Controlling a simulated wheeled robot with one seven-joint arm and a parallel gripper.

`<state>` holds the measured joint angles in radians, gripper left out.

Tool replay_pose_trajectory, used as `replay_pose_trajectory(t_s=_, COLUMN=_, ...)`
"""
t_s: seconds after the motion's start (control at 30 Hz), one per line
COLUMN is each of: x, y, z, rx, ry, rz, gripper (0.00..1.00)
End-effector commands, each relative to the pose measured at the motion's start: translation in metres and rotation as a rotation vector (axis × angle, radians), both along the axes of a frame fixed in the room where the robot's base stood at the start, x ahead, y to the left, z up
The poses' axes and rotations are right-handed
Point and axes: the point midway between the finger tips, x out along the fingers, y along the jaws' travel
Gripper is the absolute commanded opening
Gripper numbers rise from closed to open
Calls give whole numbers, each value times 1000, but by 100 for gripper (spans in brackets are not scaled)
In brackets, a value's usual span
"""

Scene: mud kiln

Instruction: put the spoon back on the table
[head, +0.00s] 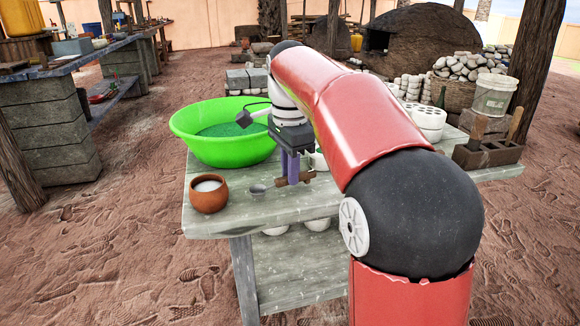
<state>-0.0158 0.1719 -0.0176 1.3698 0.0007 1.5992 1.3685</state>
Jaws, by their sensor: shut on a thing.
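My gripper (293,181) reaches down over the front part of the grey wooden table (335,205). Its purple fingers are shut on the spoon (258,190). The spoon's small grey bowl shows left of the fingers, and a brown wooden piece, seemingly its handle, shows at the fingertips. The spoon lies low over the tabletop; I cannot tell whether it touches. My red arm hides part of the table to the right.
A brown clay pot (208,195) with pale contents stands left of the spoon. A big green basin (222,152) stands behind it. A white cup (319,160) is partly hidden behind the gripper. A wooden box (487,155) sits at the right end. Bare tabletop shows in front.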

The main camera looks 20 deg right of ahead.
Motion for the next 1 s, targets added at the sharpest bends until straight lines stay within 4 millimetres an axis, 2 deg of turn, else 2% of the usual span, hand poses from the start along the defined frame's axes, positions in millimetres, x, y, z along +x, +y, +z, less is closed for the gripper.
replay_pose_trajectory(t_s=0.2, x=0, y=0, z=-11, rx=0, ry=0, rz=0, gripper=0)
replay_pose_trajectory(t_s=0.97, x=0, y=0, z=-15, rx=0, ry=0, rz=0, gripper=0)
replay_pose_trajectory(t_s=1.0, x=0, y=0, z=-15, rx=0, ry=0, rz=0, gripper=21)
